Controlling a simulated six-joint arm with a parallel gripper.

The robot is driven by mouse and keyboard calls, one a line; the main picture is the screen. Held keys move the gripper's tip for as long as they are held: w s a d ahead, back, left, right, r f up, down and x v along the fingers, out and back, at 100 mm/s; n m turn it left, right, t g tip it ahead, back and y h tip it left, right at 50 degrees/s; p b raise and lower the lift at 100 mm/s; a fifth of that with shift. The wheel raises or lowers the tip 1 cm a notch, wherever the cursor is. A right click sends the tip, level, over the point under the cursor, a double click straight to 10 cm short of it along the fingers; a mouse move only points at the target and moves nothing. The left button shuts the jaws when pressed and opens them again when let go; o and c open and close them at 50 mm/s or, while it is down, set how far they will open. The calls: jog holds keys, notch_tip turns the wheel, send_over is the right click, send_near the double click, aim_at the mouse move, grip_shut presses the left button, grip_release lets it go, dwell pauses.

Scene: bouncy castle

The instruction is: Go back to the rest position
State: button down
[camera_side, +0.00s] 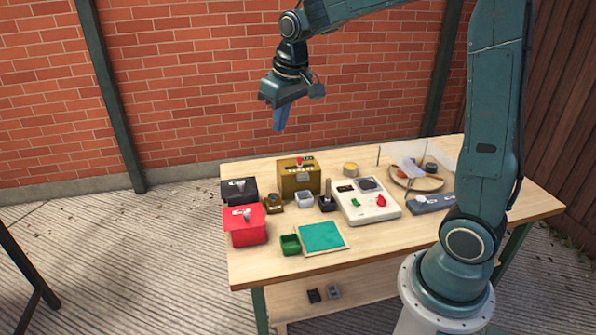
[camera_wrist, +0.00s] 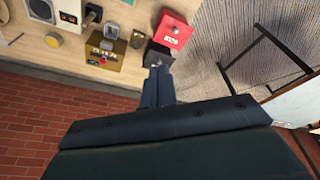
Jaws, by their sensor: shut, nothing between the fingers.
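My gripper (camera_side: 280,118) hangs high above the back left part of the wooden table (camera_side: 255,265) in the side view, well clear of everything on it. Its fingers point down and are shut with nothing between them. In the wrist view the closed fingertips (camera_wrist: 158,68) show near the middle, with the dark gripper body filling the bottom of the picture. The table objects lie beyond the fingertips there and none touches them.
A brick wall (camera_side: 200,80) stands behind. Air around my gripper is free.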

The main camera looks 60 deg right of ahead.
jog(key=s+a+t, duration=0.1)
jog(key=s+a, duration=0.1)
jog(key=s, duration=0.5)
jog(key=s+a+r+n+t, duration=0.1)
jog(key=s+a, duration=0.2)
jog(key=s, duration=0.5)
jog(key=s+a+r, duration=0.1)
jog(key=s+a, duration=0.1)
jog(key=s, duration=0.6)
jog(key=shift+a+r+t+y, duration=0.25)
jog(key=shift+a+t+y, duration=0.05)
jog(key=shift+t, duration=0.1)
